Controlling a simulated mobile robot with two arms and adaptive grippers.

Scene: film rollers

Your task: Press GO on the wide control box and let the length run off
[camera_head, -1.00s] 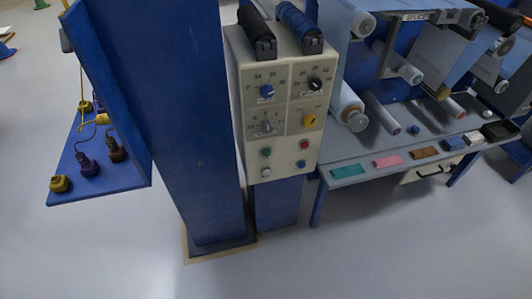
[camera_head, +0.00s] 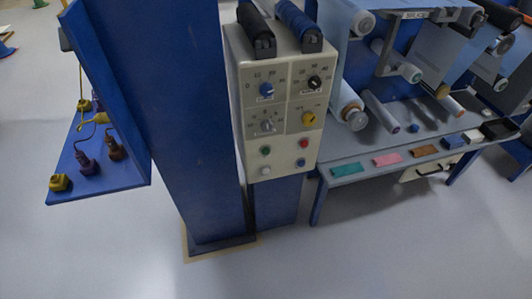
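The wide control box (camera_head: 284,140) is cream and stands upright beside a blue column, in the middle of the camera_head view. Its front has a blue knob (camera_head: 267,89), a black knob (camera_head: 314,82), a grey knob (camera_head: 267,125) and a yellow knob (camera_head: 309,118). Below them are a green button (camera_head: 265,150), a red button (camera_head: 304,143), a white button (camera_head: 265,170) and a blue button (camera_head: 301,162). The button labels are too small to read. Neither gripper is in view.
A blue column (camera_head: 190,130) stands directly left of the box. A blue side shelf (camera_head: 120,176) holds small yellow and purple items. On the right, a bench (camera_head: 345,172) carries film rollers (camera_head: 352,112) and coloured blocks. The grey floor in front is clear.

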